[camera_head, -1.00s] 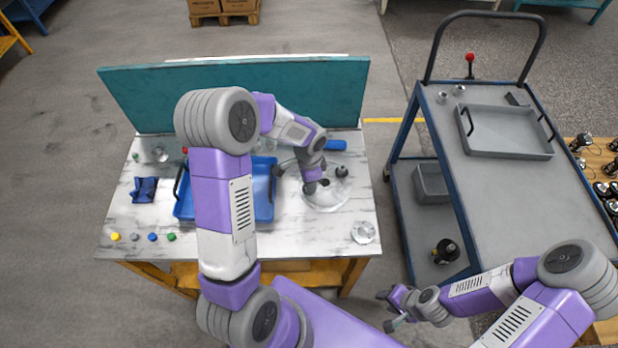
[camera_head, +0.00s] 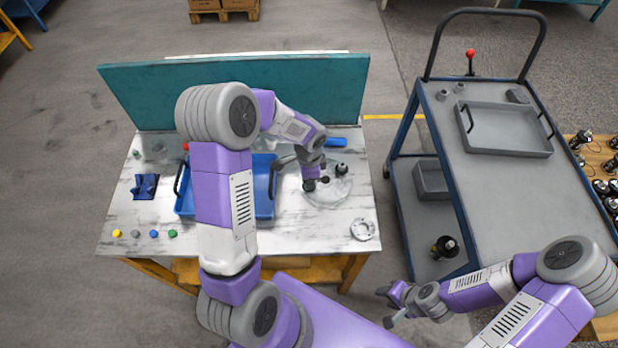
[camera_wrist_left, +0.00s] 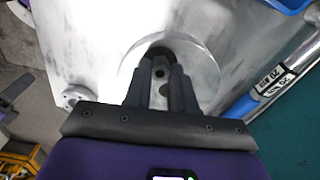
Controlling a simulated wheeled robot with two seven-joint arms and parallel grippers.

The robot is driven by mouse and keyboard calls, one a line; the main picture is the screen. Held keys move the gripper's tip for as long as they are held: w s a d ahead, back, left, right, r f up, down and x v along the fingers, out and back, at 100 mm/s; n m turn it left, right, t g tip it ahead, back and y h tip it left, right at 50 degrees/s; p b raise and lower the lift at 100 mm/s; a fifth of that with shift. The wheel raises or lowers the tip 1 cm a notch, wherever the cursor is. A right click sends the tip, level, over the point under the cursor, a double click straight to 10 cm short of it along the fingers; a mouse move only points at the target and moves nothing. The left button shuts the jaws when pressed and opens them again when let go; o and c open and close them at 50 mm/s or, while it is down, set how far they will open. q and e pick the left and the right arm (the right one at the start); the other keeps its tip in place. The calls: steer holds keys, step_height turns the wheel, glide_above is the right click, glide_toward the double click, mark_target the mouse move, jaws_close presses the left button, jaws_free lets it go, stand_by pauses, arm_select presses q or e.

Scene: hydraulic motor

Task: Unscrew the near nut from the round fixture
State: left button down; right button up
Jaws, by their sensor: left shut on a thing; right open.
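The round fixture (camera_head: 330,197) is a pale disc on the marble-topped bench. In the left wrist view its disc (camera_wrist_left: 206,62) surrounds my fingertips. My left gripper (camera_head: 316,184) points down over the disc, left of its middle. In the left wrist view the left gripper (camera_wrist_left: 160,58) is shut on a small dark part, seemingly the near nut (camera_wrist_left: 158,51); the fingers hide most of it. A dark knob-like part (camera_head: 341,169) stands at the disc's far edge. My right gripper (camera_head: 387,307) is open and empty, off the bench at the lower right.
A blue tray (camera_head: 264,204) lies left of the fixture, partly behind my left arm. A ring-shaped metal part (camera_head: 362,230) sits at the bench's near right. A cart (camera_head: 500,190) with a grey tray (camera_head: 507,153) stands right.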

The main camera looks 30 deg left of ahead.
arm_select(q)
steer(key=n+b, duration=0.1)
steer(key=n, duration=0.3)
steer(key=shift+b, duration=0.35)
steer(key=shift+r+n, duration=0.1)
steer(key=shift+n, duration=0.6)
steer(key=shift+n+b, duration=0.35)
steer(key=shift+n, duration=0.55)
steer(key=n, duration=0.2)
steer(key=shift+n, duration=0.4)
steer(key=c, duration=1.2)
jaws_free()
